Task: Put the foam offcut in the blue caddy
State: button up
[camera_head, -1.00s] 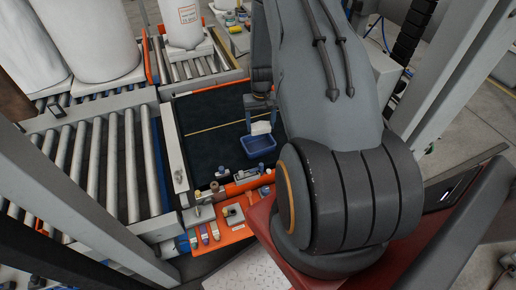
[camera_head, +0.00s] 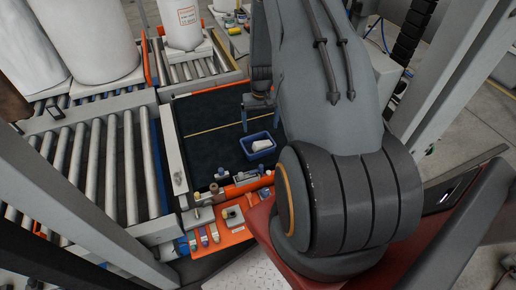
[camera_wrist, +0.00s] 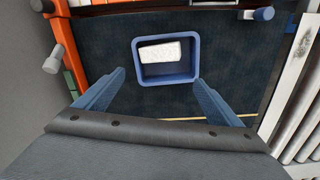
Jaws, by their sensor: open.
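The white foam offcut (camera_wrist: 161,52) lies inside the blue caddy, against one side of its floor; it also shows as a small white patch in the head view (camera_head: 261,145). The blue caddy (camera_wrist: 166,80) stands on the dark mat, and in the head view its rim (camera_head: 247,152) is near the mat's front right. My gripper (camera_wrist: 160,88) is open and empty, its two blue fingers spread apart. In the head view my gripper (camera_head: 259,121) hangs just above and behind the caddy. Part of my arm hides the area right of it.
The dark mat (camera_head: 205,150) is mostly clear left of the caddy. An orange tray (camera_head: 225,236) with several small items lies in front. Metal rollers (camera_head: 110,165) run along the left. A pale rail (camera_wrist: 302,82) borders the mat in the wrist view.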

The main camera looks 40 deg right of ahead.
notch_tip(320, 180, up, 6)
jog(key=b, duration=0.1)
jog(key=shift+r, duration=0.15)
dwell(0.5)
jog(key=s+a+r+n, duration=0.1)
jog(key=s+a+r, duration=0.2)
jog(key=a+r, duration=0.45)
jog(key=s+a+r+n, duration=0.2)
jog(key=a+r, duration=0.4)
jog(key=a, duration=0.2)
jog(key=s+a+r+n, duration=0.2)
jog(key=s+a+r, duration=0.5)
jog(key=s+a, duration=0.4)
jog(key=shift+s, duration=1)
jog(key=shift+c, duration=0.5)
